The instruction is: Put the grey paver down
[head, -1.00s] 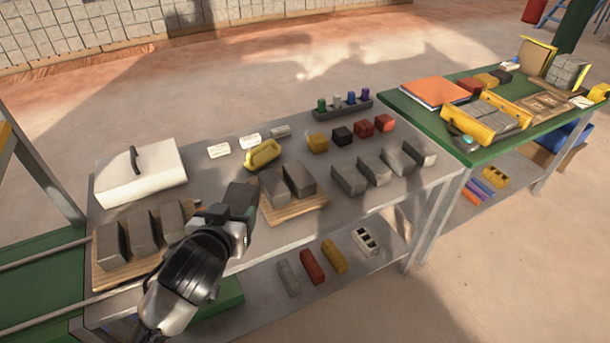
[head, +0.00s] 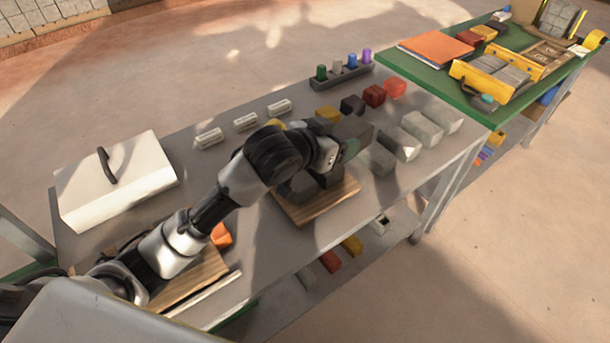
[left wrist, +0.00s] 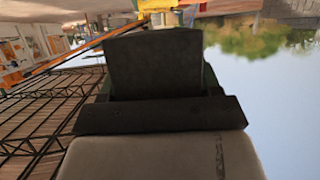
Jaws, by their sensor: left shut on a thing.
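My left gripper (head: 345,145) is shut on a dark grey paver (head: 355,127), above the table between the middle wooden board and the right-hand row of pavers. In the left wrist view the paver (left wrist: 155,60) fills the space in front of the dark gripper parts. Its underside is hidden, so I cannot tell whether it touches anything. The middle wooden board (head: 318,209) carries dark pavers (head: 299,188), partly covered by my gripper. My right gripper is not in view.
Several grey pavers (head: 423,128) stand in a row close right of my gripper. Coloured blocks (head: 374,96) and a peg rack (head: 342,76) lie behind. A white case (head: 115,178) stands left. My arm partly covers the left board (head: 195,282). A green table (head: 445,83) adjoins at right.

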